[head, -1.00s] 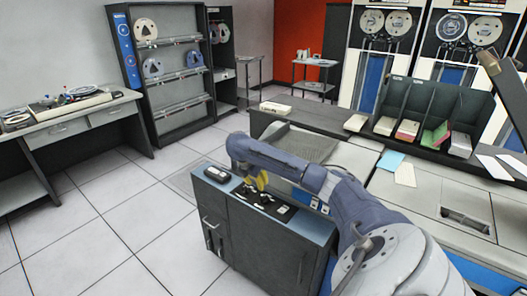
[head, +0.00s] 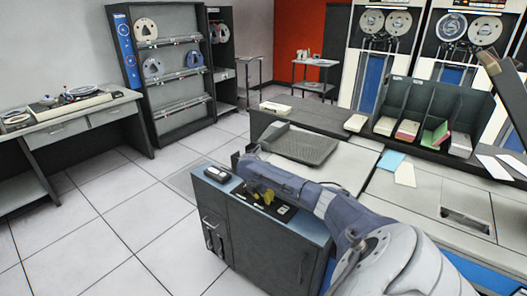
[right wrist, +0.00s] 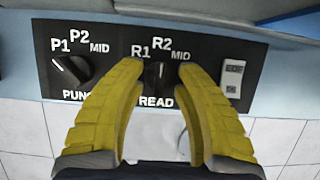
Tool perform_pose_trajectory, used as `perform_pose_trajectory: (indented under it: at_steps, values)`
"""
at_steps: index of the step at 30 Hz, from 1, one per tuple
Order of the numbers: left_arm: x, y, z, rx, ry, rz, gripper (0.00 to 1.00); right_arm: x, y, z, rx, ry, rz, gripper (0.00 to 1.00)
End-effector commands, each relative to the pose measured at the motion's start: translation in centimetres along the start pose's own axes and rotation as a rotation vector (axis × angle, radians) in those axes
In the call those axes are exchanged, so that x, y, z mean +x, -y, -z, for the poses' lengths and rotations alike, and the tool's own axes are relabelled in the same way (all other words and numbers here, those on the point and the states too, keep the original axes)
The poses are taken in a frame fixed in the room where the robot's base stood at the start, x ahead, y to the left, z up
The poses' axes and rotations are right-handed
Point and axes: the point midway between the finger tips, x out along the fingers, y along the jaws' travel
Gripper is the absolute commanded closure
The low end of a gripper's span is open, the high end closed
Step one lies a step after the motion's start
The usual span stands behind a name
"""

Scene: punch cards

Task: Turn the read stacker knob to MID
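The read stacker knob (right wrist: 158,74) is a black dial in the right wrist view, above the READ label and below the R1, R2 and MID marks. It looks turned roughly up toward R2, though its exact pointing is hard to tell. My right gripper (right wrist: 158,70) has its two yellow fingers apart, one on each side of the knob, with small gaps showing. In the head view the right gripper (head: 262,194) is down at the control panel on the cabinet top, and its fingers partly hide the knobs. My left gripper is not in view.
The punch knob (right wrist: 72,71) is left of the read knob, by P1, P2 and MID. A white EOF switch (right wrist: 232,78) sits to the right. A dark device (head: 217,173) lies on the cabinet top (head: 310,228). Open floor (head: 130,225) is at left.

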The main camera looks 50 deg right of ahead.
Motion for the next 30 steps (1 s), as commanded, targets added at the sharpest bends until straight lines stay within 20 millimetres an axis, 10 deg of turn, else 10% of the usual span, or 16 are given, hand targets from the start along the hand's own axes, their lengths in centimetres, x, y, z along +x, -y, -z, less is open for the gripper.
perform_pose_trajectory:
  at_steps: [9,18,30]
  values:
    - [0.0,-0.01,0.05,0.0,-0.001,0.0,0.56,0.07,0.0,0.02,0.0,0.0,0.0,0.68]
    - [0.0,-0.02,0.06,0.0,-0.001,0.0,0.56,0.05,-0.01,0.01,0.0,0.0,0.0,1.0]
    - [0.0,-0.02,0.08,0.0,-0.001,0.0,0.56,0.04,-0.06,0.01,0.027,0.0,0.011,1.0]
